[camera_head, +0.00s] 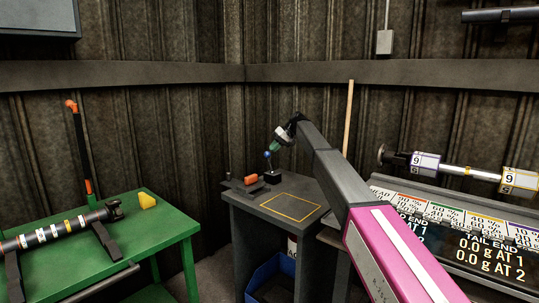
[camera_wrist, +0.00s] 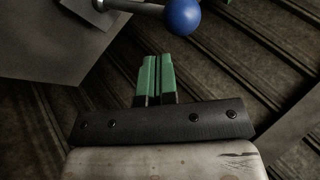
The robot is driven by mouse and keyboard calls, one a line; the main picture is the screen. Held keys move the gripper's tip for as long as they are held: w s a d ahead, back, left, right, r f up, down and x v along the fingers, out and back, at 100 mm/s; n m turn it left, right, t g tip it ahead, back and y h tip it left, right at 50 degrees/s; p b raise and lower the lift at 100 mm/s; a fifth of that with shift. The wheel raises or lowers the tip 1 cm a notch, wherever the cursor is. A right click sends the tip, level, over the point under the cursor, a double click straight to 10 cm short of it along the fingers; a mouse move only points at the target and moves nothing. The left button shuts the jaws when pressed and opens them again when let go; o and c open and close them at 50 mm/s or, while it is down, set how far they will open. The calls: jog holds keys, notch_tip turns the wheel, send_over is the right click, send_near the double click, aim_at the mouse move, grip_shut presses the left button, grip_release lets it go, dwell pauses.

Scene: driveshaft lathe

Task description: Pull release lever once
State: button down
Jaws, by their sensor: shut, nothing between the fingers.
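The release lever looks to be the grey metal rod with a blue ball knob (camera_wrist: 182,17) at the top of the wrist view. In the head view its blue knob (camera_head: 267,154) stands above a small black block (camera_head: 272,177) on the grey table. My gripper (camera_wrist: 155,75), with green fingers, is shut and empty. In the wrist view the fingertips are below and slightly left of the knob, with a visible gap in the picture. In the head view my gripper (camera_head: 277,144) is just above and beside the knob; the exact distance in depth cannot be told.
The grey table (camera_head: 245,205) has an orange-and-black object (camera_head: 251,180) and a yellow-outlined area. A green table (camera_head: 165,222) with a shaft (camera_head: 60,230) stands left. A lathe with display panel (camera_head: 490,255) stands right. A corrugated wall is close behind.

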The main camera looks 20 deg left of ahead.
jog(key=shift+w, duration=0.1)
jog(key=shift+w+d+r, duration=0.3)
jog(key=shift+w, duration=0.4)
jog(key=shift+w+d+r, duration=0.3)
jog(key=shift+w, duration=0.35)
jog(key=shift+w+d+r, duration=0.3)
jog(key=shift+w, duration=0.4)
